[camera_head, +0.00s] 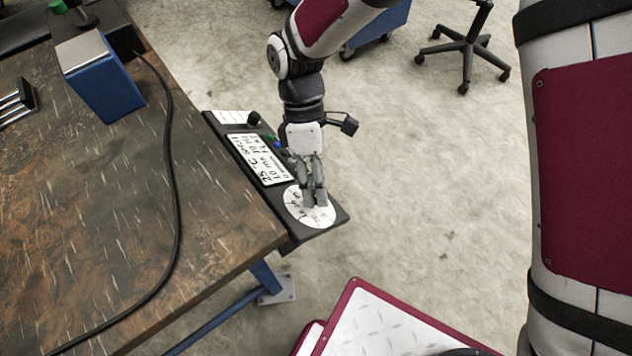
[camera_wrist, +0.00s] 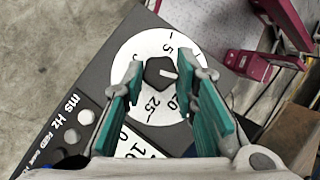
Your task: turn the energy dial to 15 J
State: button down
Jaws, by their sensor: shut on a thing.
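The energy dial is a black knob (camera_wrist: 159,73) in the middle of a white round scale (camera_wrist: 146,48). Numbers such as 5, 20 and 25 show on the scale; my fingers cover part of it. The knob's white pointer mark points right in the wrist view, toward a stretch hidden by the right finger. My gripper (camera_wrist: 160,68) is shut on the knob, with a teal-padded finger on either side.
The dial sits at the near end of a black control panel (camera_head: 333,214) with a lettered white display (camera_head: 257,158) and smaller knobs. The panel adjoins a dark table (camera_head: 90,200) carrying a blue box (camera_head: 105,85) and a black cable (camera_head: 172,180). Floor right of the panel is open.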

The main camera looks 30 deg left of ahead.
jog(key=c, duration=1.3)
grip_release()
jog(key=v, duration=1.2)
